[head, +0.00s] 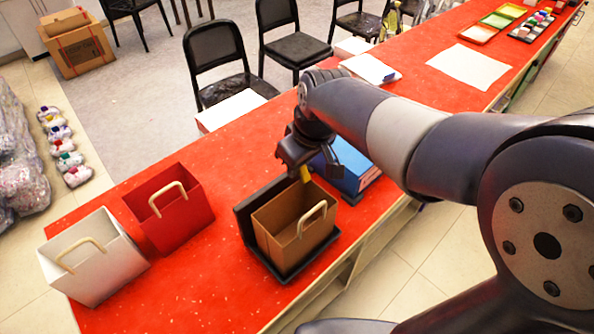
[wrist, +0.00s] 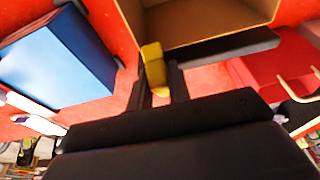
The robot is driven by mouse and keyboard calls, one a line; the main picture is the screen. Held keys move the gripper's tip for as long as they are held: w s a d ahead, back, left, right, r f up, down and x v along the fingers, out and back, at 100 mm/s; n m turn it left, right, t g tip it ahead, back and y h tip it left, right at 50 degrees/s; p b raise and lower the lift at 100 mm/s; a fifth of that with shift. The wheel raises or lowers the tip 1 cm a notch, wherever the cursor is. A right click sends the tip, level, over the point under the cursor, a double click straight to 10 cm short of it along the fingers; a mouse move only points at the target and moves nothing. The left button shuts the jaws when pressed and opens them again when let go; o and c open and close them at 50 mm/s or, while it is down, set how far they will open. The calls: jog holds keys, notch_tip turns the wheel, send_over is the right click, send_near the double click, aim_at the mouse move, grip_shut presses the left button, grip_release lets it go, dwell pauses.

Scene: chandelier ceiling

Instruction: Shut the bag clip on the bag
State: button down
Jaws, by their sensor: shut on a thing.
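A brown open-topped paper bag (head: 290,239) with a tan handle stands upright in a black holder (head: 285,272) on the red counter. My gripper (head: 305,168) is above the bag's far rim, pointing down, shut on a small yellow clip (head: 305,174). In the wrist view, the clip (wrist: 154,68) sits between the two dark fingers of my gripper (wrist: 158,85). Its upper end overlaps the near edge of the brown bag (wrist: 200,22); I cannot tell whether they touch. How far the clip's jaws are open is too small to tell.
A blue box (head: 347,168) stands just right of my gripper. A red bag (head: 180,222) and a white bag (head: 100,275) stand to the left. The red counter (head: 245,140) is bare behind the holder. Black chairs (head: 218,60) line its far side.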

jog(key=y+b, duration=0.1)
jog(key=b, duration=0.1)
jog(key=f+t+b, duration=0.1)
jog(key=b, duration=0.2)
jog(key=t+y+b, duration=0.1)
jog(key=b, duration=0.1)
jog(key=shift+s+d+f+y, duration=0.2)
jog(key=shift+d+f+y, duration=0.05)
jog(key=shift+d+y, duration=0.1)
jog(key=shift+t+b, duration=0.3)
jog(key=shift+b, duration=0.55)
jog(key=shift+s+r+y+b, duration=0.15)
jog(key=shift+y+b, duration=0.2)
jog(key=shift+b, duration=0.3)
jog(key=c, duration=1.3)
grip_release()
jog(key=p+v, duration=0.1)
jog(key=v, duration=1)
jog(key=shift+s, duration=0.1)
jog(key=shift+f, duration=0.25)
